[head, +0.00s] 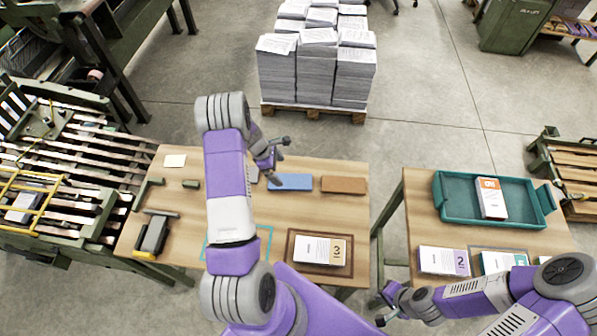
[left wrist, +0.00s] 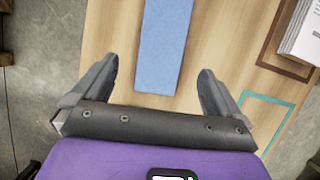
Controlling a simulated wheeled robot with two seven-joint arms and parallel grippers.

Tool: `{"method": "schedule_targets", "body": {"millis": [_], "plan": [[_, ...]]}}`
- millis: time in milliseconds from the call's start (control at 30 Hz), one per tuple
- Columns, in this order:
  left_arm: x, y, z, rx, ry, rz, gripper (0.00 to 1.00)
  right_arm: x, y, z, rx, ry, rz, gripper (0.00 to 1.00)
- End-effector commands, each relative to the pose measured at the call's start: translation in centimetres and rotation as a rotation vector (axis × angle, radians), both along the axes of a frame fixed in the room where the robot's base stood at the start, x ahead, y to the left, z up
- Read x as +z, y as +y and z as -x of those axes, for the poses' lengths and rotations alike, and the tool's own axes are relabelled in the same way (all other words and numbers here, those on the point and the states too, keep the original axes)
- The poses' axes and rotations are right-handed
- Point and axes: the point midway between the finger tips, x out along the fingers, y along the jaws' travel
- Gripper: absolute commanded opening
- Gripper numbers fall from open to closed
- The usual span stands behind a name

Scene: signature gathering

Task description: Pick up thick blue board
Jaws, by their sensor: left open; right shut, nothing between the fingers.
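The thick blue board (head: 290,181) lies flat on the left wooden table, left of a brown board. My left gripper (head: 281,161) is over the table beside the blue board's left end, open and empty. In the left wrist view the blue board (left wrist: 165,45) runs lengthwise away from the gripper, and its near end lies between the two open fingers (left wrist: 158,75). The fingers do not appear to touch it. My right gripper (head: 380,306) is low, near the gap between the two tables, shut and empty.
The brown board (head: 343,185) lies close to the blue one. A booklet marked 3 (head: 318,250) lies in a brown frame nearer me. A black and yellow tool (head: 153,236) is at left. A teal tray (head: 460,212) stands on the right table. Paper stacks (head: 315,75) stand behind.

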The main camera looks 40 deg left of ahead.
Motion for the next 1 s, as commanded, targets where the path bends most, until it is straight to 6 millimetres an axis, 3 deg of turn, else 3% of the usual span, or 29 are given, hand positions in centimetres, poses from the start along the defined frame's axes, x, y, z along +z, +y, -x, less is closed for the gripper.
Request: {"method": "schedule_targets", "body": {"millis": [433, 767, 1000], "plan": [[-5.8, -1.6, -1.1, -0.002, 0.001, 0.001, 1.00, -0.7, 0.0, 0.0, -0.001, 0.000, 0.000, 0.00], [-6.5, -1.9, -1.4, -0.002, -0.001, 0.000, 1.00, -0.7, 0.0, 0.0, 0.000, 0.000, 0.000, 0.00], [-6.5, -1.9, -1.4, -0.001, 0.000, 0.000, 0.66, -0.7, 0.0, 0.0, 0.000, 0.000, 0.000, 0.00]]}}
